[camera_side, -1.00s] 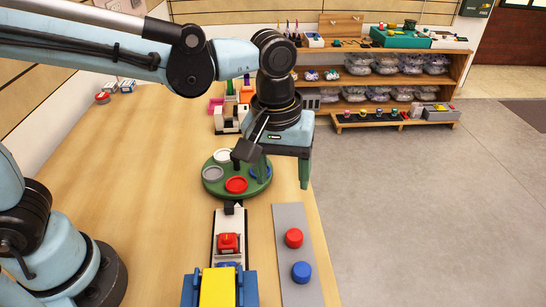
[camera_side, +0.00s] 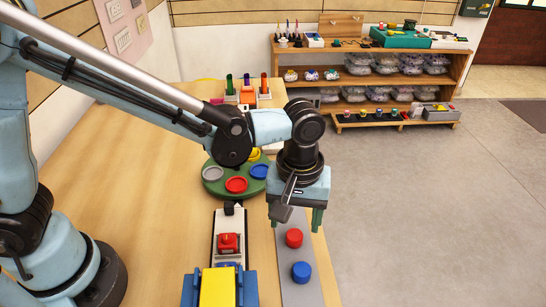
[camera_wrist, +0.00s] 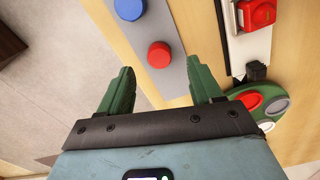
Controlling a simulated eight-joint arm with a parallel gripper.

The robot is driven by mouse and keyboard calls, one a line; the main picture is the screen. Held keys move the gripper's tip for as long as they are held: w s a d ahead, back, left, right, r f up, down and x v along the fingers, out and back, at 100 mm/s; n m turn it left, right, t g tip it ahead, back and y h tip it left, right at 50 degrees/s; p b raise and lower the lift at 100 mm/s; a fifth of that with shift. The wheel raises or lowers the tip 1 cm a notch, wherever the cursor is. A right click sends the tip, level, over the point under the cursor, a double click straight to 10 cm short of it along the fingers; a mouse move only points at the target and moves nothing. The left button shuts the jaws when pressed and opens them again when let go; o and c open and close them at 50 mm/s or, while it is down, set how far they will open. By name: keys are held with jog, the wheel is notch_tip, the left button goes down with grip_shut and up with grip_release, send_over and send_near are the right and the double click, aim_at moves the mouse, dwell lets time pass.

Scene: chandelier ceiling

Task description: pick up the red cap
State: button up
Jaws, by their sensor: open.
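The red cap (camera_side: 293,238) is a short round cylinder standing on a grey strip (camera_side: 288,217) at the table's right edge. A blue cap (camera_side: 301,271) stands on the same strip, nearer the camera. My gripper (camera_side: 296,214) points down, open and empty, over the far end of the strip, just beyond the red cap. In the wrist view the red cap (camera_wrist: 159,54) shows between and ahead of my two green fingertips (camera_wrist: 160,74), apart from them. The blue cap (camera_wrist: 130,8) lies farther out.
Left of the strip, a white track (camera_side: 228,224) carries a red block (camera_side: 229,243), with a yellow-and-blue unit (camera_side: 218,288) at its near end. A green round tray (camera_side: 213,187) with coloured discs stands behind. The table's left part is clear.

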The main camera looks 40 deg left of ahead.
aim_at(294, 236)
jog(key=shift+f, duration=2.4)
jog(key=c, duration=1.1)
jog(key=shift+r, duration=0.1)
